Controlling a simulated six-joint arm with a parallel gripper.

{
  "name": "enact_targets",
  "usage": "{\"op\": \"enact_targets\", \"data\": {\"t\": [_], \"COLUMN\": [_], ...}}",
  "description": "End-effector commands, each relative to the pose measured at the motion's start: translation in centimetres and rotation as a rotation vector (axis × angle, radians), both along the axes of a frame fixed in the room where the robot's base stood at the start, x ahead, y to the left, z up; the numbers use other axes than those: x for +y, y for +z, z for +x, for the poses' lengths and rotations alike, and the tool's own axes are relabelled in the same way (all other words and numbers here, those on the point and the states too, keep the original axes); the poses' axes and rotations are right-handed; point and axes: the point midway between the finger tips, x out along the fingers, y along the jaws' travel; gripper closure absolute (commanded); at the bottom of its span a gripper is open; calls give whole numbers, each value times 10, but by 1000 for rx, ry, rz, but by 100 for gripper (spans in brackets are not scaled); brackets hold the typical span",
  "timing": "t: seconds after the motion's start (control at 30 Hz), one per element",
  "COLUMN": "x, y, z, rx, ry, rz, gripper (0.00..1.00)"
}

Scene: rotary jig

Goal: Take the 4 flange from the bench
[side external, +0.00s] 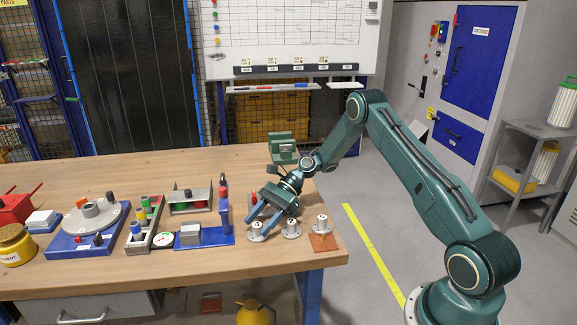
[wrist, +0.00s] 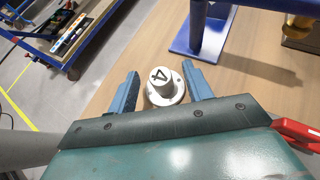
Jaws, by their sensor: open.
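The 4 flange (wrist: 164,86) is a pale round part with a raised hub marked 4. It stands upright on the bench (wrist: 125,60), between the two blue fingers of my gripper (wrist: 162,90) in the wrist view. The fingers are open, with a visible gap on each side of the flange. In the side external view my gripper (side external: 263,218) points down at the leftmost flange (side external: 257,233) of a row near the front edge.
A blue fixture (side external: 205,237) stands just left of my gripper. Further left are a rack of coloured pegs (side external: 148,225), a grey disc on a blue base (side external: 75,241) and a yellow jar (side external: 15,245). A green block (side external: 283,148) sits at the back right. The bench's back middle is clear.

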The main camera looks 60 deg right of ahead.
Motion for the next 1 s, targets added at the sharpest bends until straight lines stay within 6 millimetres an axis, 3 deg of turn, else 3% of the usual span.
{"op": "enact_targets", "data": {"t": [0.27, 0.5, 0.83, 1.0], "x": [0, 0, 0, 0], "y": [0, 0, 2, 12], "z": [0, 0, 0, 0], "rx": [0, 0, -1, -2], "ry": [0, 0, 0, 0], "rz": [0, 0, 1, 1], "gripper": [52, 99, 100, 100]}}
